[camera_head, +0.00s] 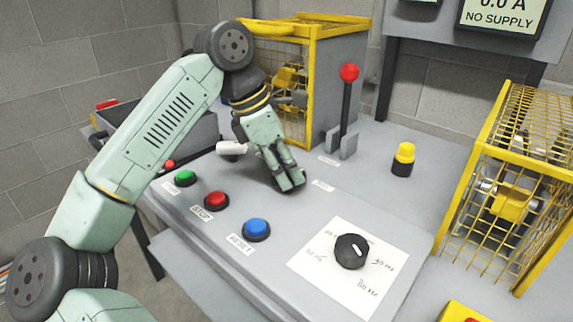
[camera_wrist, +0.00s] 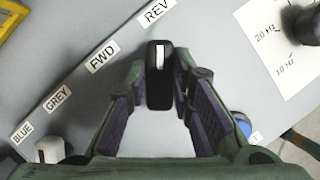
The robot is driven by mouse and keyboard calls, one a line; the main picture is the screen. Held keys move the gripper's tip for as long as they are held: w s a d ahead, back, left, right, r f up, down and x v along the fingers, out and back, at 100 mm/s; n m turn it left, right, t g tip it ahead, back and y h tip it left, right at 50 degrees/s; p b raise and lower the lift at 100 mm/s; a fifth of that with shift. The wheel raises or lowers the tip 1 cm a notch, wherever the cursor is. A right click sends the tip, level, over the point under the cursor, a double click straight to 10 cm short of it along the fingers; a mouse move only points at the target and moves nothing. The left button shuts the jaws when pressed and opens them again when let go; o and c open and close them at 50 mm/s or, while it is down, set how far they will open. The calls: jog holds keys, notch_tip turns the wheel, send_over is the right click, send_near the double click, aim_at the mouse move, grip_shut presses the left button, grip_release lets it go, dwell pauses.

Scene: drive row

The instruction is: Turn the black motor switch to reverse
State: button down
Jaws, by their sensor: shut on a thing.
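The black motor switch (camera_wrist: 159,92) is a bar-shaped knob with a white line at its top end. In the wrist view its far end lies toward the REV label (camera_wrist: 155,11); the FWD label (camera_wrist: 102,57) is to the left of it. My gripper (camera_wrist: 160,100) is around the knob, one finger on each side, and shut on it. In the head view my gripper (camera_head: 289,182) is down at the panel, and its fingers hide the switch.
Green (camera_head: 185,177), red (camera_head: 216,200) and blue (camera_head: 256,229) buttons line the panel front. A round dial (camera_head: 351,251) sits on white paper. A white handle (camera_head: 232,148) is left of my gripper. A red-knobbed lever (camera_head: 348,95) and yellow cages (camera_head: 500,190) stand behind and right.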

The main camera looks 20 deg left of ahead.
jog(key=shift+m, duration=0.5)
jog(key=shift+g, duration=0.3)
jog(key=c, duration=1.4)
grip_release()
jog(key=v, duration=1.2)
jog(key=shift+s, duration=0.1)
